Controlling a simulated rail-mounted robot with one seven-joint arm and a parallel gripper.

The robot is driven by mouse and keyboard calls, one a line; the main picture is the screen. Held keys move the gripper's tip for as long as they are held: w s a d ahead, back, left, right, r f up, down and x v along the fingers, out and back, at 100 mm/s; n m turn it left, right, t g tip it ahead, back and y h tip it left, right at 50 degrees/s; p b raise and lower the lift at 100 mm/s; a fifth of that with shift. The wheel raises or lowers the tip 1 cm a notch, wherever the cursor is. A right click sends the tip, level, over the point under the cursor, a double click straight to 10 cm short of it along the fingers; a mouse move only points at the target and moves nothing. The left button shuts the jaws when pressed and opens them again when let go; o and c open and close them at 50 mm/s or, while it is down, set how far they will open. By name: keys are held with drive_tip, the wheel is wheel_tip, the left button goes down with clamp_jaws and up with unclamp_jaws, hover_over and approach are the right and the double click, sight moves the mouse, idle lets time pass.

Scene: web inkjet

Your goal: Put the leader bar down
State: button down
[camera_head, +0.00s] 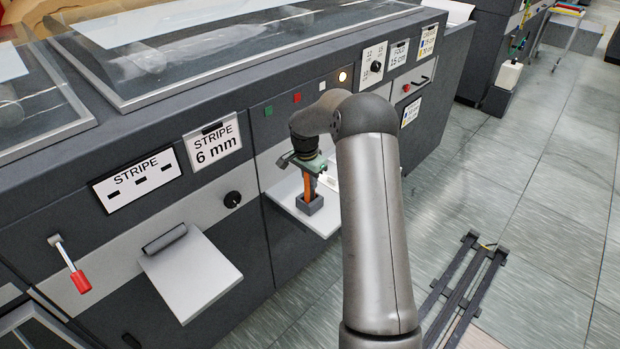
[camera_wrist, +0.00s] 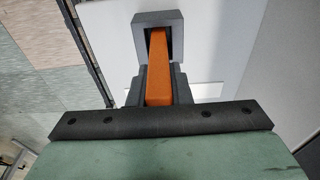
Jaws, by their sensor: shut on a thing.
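An orange bar, which I take to be the leader bar, stands about upright in the head view (camera_head: 307,186) and runs away from me in the wrist view (camera_wrist: 159,68). My gripper (camera_head: 310,168) is shut on its upper part; the dark fingers (camera_wrist: 160,88) lie on both sides of it. A small dark grey square holder (camera_head: 310,205) sits on a pale shelf below. In the wrist view the bar's far end shows within the opening of the holder (camera_wrist: 172,17). I cannot tell how deep it sits or whether it touches the bottom.
The pale shelf (camera_head: 284,192) juts from a dark machine front. A second pale flap (camera_head: 192,273) and a red-handled lever (camera_head: 80,280) lie to the left. A dark rail frame (camera_head: 466,290) lies on the tiled floor at right.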

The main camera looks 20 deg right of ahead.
drive_tip(key=c, duration=1.3)
unclamp_jaws()
drive_tip(key=shift+f, duration=0.1)
